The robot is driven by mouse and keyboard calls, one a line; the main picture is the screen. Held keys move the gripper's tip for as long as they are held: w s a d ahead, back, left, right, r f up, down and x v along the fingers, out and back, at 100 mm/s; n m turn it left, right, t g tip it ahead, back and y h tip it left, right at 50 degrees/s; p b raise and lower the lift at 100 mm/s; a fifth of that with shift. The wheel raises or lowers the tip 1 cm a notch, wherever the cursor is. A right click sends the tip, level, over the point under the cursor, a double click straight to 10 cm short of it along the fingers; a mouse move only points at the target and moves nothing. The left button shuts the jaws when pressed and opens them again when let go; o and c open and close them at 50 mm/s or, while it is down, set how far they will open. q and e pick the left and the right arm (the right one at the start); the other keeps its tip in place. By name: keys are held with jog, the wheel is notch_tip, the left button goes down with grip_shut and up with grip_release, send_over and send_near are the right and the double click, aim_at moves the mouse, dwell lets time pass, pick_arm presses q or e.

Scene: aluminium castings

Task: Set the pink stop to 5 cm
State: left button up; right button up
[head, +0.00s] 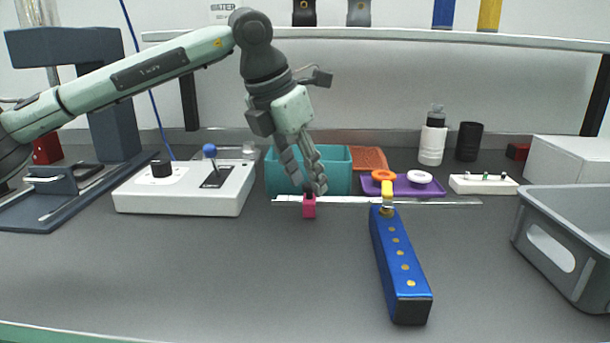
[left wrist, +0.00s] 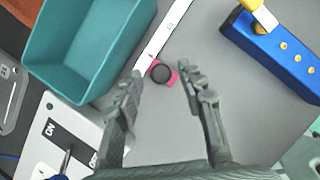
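The pink stop (head: 309,209), a small block with a black knob on top, sits on a pale ruler strip (head: 430,202) near the strip's left end. In the left wrist view the stop (left wrist: 173,82) shows with its round black knob beside the strip (left wrist: 168,28). The strip's marks are too small to read. My left gripper (head: 308,189) points down right at the stop's top. In the left wrist view its fingers (left wrist: 163,78) are apart, one on each side of the stop, with gaps showing. My right gripper is out of view.
A teal bin (head: 338,171) stands just behind the stop. A white control box (head: 188,188) with a blue-topped lever is to the left. A blue block (head: 388,252) with a yellow part stands to the right. The counter in front is clear.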

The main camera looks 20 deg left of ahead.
pick_arm(q)
jog(key=v, duration=1.2)
jog(key=shift+f, duration=0.1)
dwell(0.4)
